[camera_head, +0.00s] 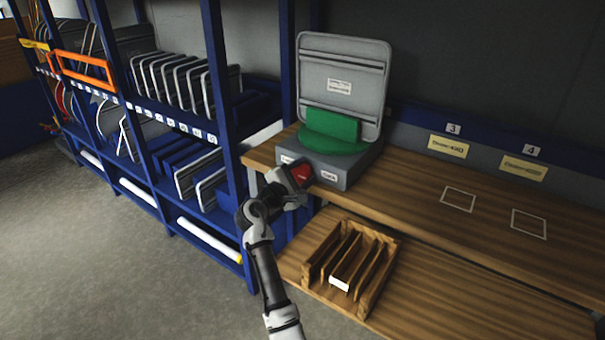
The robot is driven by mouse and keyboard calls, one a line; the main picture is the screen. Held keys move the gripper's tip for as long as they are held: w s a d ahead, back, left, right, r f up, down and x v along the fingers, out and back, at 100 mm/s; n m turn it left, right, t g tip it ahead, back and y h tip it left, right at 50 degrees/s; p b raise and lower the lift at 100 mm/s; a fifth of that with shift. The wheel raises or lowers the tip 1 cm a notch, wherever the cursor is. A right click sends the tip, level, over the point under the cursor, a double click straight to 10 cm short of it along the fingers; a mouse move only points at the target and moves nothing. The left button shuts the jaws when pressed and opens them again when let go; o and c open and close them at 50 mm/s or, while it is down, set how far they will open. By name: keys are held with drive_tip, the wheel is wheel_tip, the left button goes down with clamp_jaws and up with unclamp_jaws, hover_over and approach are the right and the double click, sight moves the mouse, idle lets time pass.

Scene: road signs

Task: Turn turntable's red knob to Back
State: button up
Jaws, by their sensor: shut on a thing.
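The turntable (349,172) is a grey box with a green round top (332,141) near the left end of the wooden bench. The red knob (302,171) is on the box's front face. My gripper (297,174) is at the knob, shut on it, and hides part of it. White labels sit on either side of the knob; the right one (329,175) is too small to read surely.
A wooden slotted rack (390,245) stands on the lower shelf, below the turntable. A blue shelving rack (217,75) with several sign panels stands at left. The bench (490,210) is clear to the right, with two white outlined squares.

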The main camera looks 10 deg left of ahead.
drive_tip(key=o, duration=0.9)
drive_tip(key=shift+o, duration=0.2)
